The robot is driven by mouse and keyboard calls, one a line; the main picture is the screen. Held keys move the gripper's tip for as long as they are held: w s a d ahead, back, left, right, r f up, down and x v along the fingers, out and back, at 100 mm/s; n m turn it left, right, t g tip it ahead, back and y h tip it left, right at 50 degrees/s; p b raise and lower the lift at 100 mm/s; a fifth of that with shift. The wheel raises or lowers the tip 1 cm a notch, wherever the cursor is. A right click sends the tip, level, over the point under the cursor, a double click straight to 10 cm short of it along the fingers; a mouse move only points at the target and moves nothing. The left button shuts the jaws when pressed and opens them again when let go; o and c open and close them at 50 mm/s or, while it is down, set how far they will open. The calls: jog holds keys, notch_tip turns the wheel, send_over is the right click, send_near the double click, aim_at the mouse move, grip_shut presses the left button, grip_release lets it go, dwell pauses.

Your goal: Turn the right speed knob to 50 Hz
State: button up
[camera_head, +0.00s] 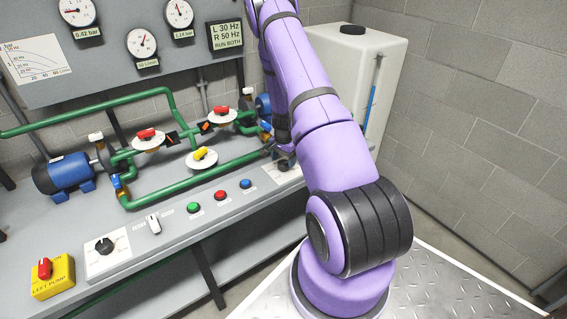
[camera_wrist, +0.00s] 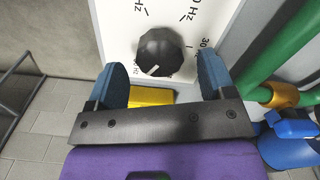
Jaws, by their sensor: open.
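The right speed knob (camera_wrist: 160,52) is black and faceted, on a white dial plate (camera_wrist: 115,22) with Hz marks. Its white pointer line is at its lower left edge in the wrist view, toward a partly hidden Hz label; a 30 Hz label is on the right. My gripper (camera_wrist: 162,74) is open, with one blue finger on each side of the knob and gaps between. I cannot tell how deep the fingers reach. In the head view my arm mostly hides the gripper and this knob. A sign (camera_head: 227,36) reads L 30 Hz, R 50 Hz, RUN BOTH.
The left speed knob (camera_head: 104,245) and a yellow box with a red switch (camera_head: 45,270) are at the bench's left. Green (camera_head: 193,207), red (camera_head: 220,195) and blue (camera_head: 245,184) buttons line the front. Green pipes (camera_head: 190,178) run behind. A white tank (camera_head: 385,60) stands at the right.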

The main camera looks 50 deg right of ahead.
aim_at(283, 162)
notch_tip(283, 162, up, 9)
jog(key=shift+f, duration=0.15)
dwell(0.6)
jog(key=a+r+n+t, duration=0.1)
jog(key=a+r+n, duration=0.1)
jog(key=a+r, duration=0.6)
jog(key=a+r+n+t, duration=0.1)
jog(key=a+r+n, duration=0.3)
jog(key=r, duration=0.7)
jog(key=a+r+n+t, duration=0.1)
jog(key=a+r, duration=0.6)
jog(key=r, duration=0.3)
jog(key=s+a+r+n, duration=0.5)
jog(key=s+a+r, duration=0.5)
jog(key=s, duration=0.1)
jog(key=s+a+r+n+t, duration=0.1)
jog(key=s+a+n, duration=0.1)
jog(key=s, duration=0.5)
jog(key=s+a+r+n+t, duration=0.1)
jog(key=s+a+r+n, duration=0.1)
jog(key=s+a, duration=0.2)
jog(key=shift+s+n, duration=0.3)
jog(key=shift+s, duration=1.55)
jog(key=shift+a, duration=0.1)
